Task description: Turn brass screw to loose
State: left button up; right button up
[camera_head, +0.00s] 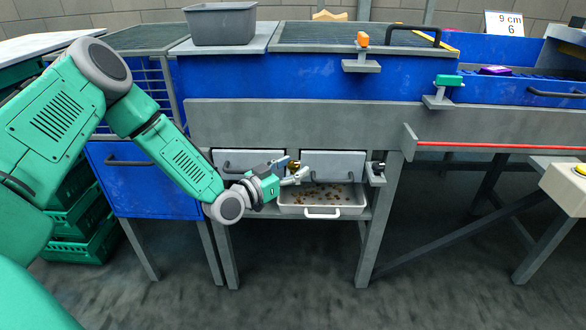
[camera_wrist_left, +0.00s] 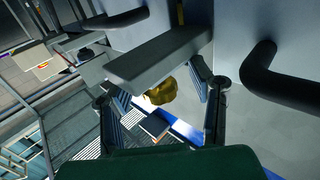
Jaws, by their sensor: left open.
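The brass screw (camera_head: 294,165) sits at the front of the grey machine frame, between two grey drawer fronts. In the left wrist view the gold-coloured screw head (camera_wrist_left: 163,92) shows between the fingers, partly below a grey metal bracket (camera_wrist_left: 155,62). My left gripper (camera_head: 297,172) is open in front of the machine, with its fingers on either side of the screw. Whether the fingers touch it cannot be told. The left gripper's fingers also show in the wrist view (camera_wrist_left: 163,98). My right gripper is not in view.
Two grey drawers (camera_head: 333,165) with dark handles flank the screw. A white tray (camera_head: 322,211) with brown bits is below them. A black knob on a bracket (camera_head: 376,178) stands to the right. A dark handle (camera_wrist_left: 285,85) is close to the gripper's right in the wrist view.

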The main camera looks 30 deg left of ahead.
pick_arm(q)
jog(key=v, duration=1.2)
